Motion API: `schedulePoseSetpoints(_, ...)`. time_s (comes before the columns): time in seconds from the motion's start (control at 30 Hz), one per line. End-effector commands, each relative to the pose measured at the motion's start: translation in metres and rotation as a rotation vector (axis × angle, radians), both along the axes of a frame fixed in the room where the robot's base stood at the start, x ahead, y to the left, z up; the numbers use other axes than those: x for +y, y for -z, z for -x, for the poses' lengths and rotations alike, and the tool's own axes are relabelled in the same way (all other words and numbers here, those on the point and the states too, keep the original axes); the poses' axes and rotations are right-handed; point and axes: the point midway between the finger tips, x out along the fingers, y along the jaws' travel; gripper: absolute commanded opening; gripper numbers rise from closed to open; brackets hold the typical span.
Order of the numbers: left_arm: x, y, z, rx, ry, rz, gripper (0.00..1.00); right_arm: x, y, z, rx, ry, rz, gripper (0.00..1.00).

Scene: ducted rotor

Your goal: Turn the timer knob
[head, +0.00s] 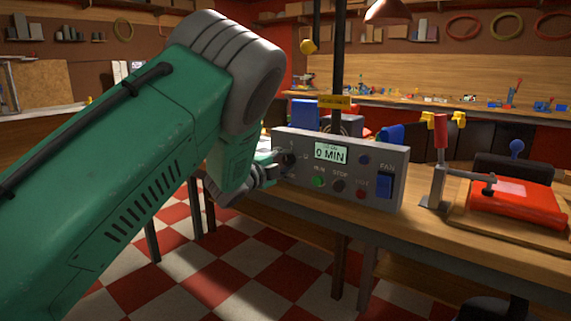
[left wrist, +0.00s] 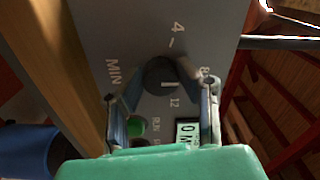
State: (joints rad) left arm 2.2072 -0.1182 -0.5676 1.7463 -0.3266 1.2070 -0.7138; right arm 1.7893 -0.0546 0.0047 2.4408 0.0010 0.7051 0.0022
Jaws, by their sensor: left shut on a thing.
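The grey control panel (head: 300,142) stands at the bench edge. Its display (head: 331,154) reads 0 MIN. The dark round timer knob (head: 288,159) is at the panel's left end, partly hidden by my left gripper (head: 270,168). In the left wrist view the knob (left wrist: 160,75) has a white pointer line, with printed marks 4 and 12 and the word MIN around it. There my left gripper (left wrist: 160,88) has one finger on each side of the knob and is shut on it. My right gripper is not in view.
The panel also has a green button (head: 319,182), a dark STOP button (head: 338,186), a red button (head: 361,195) and a blue FAN switch (head: 385,188). A toggle clamp (head: 439,170) and red piece (head: 515,205) are on the right of the bench.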

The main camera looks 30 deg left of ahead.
Motion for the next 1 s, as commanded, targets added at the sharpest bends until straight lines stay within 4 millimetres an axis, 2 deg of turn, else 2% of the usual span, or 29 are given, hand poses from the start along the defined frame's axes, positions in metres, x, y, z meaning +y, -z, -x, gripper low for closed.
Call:
schedulePoseSetpoints(0.03, -0.003, 0.006, 0.001, 0.012, 0.005, 0.001, 0.01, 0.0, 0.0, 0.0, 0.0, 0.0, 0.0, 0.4)
schedulePoseSetpoints(0.17, -0.003, 0.007, 0.001, 0.013, 0.006, 0.001, 0.01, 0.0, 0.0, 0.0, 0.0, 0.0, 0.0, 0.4)
schedulePoseSetpoints(0.2, -0.003, 0.007, 0.001, 0.014, 0.006, 0.001, 0.33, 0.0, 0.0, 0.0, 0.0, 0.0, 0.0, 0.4)
schedulePoseSetpoints(0.23, -0.003, 0.007, 0.001, 0.014, 0.006, 0.001, 0.43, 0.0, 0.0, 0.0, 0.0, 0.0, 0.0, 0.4)
schedulePoseSetpoints(0.27, -0.003, 0.007, 0.001, 0.014, 0.006, 0.001, 0.49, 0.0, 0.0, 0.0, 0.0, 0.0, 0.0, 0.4)
schedulePoseSetpoints(0.53, -0.001, 0.004, 0.001, 0.008, 0.003, 0.002, 0.49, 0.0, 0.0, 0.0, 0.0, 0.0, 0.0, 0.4)
schedulePoseSetpoints(0.67, 0.0, 0.003, 0.007, 0.007, 0.001, 0.002, 0.49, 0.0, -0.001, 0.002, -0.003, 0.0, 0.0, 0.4)
schedulePoseSetpoints(0.77, 0.002, 0.004, 0.022, 0.009, 0.001, 0.001, 0.49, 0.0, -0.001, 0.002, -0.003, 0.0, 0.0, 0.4)
schedulePoseSetpoints(1.0, 0.005, 0.004, 0.073, 0.01, 0.001, 0.002, 0.49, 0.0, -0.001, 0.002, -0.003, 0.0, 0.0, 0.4)
